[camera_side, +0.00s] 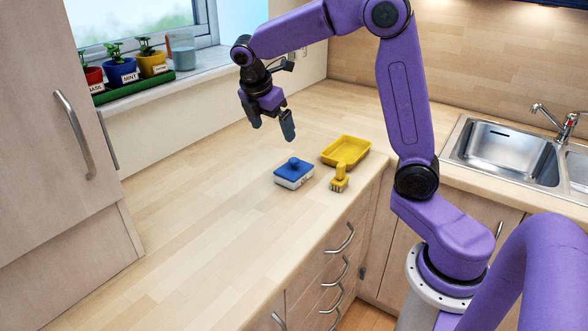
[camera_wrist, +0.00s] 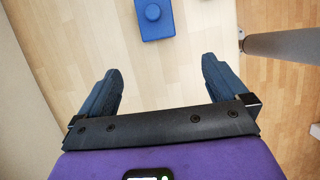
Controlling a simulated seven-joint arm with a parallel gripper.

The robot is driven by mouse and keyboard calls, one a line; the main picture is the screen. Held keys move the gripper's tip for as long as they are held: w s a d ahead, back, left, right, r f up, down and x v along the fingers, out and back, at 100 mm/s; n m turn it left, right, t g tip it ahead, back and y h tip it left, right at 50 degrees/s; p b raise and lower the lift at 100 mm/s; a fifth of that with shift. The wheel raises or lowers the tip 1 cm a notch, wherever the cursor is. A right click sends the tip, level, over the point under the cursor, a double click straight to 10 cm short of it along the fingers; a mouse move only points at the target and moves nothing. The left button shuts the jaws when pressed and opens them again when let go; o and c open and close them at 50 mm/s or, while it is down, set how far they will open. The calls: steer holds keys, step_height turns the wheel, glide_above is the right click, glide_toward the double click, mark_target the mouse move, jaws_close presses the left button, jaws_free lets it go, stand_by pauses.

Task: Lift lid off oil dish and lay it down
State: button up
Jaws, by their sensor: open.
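The oil dish (camera_side: 294,181) is a small white box with a label on its front, standing on the wooden worktop. Its blue lid (camera_side: 293,168) with a round knob sits on top of it. In the wrist view the blue lid (camera_wrist: 153,20) shows at the top edge, partly cut off, with its knob. My gripper (camera_side: 272,132) is above the worktop, up and to the left of the dish in the side view, apart from it. Its two fingers are spread with nothing between them, as the wrist view (camera_wrist: 160,85) also shows.
A yellow tray (camera_side: 357,146) and a yellow brush (camera_side: 339,180) lie right of the dish, near the worktop edge. The worktop (camera_side: 190,230) left of the dish is clear. Potted herbs (camera_side: 120,72) stand on the windowsill. A sink (camera_side: 505,150) is at the right.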

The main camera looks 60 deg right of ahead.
steer(key=w+d, duration=0.1)
steer(key=d, duration=0.1)
glide_toward(291, 161)
steer(key=x, duration=0.5)
steer(key=shift+a+f, duration=0.3)
steer(key=shift+f, duration=0.05)
steer(key=shift+d+x, duration=0.2)
steer(key=shift+x, duration=1.1)
steer(key=shift+d+x, duration=0.2)
steer(key=shift+x, duration=1.1)
steer(key=shift+s+r, duration=0.1)
steer(key=shift+r, duration=0.05)
steer(key=c, duration=0.9)
steer(key=shift+r, duration=0.1)
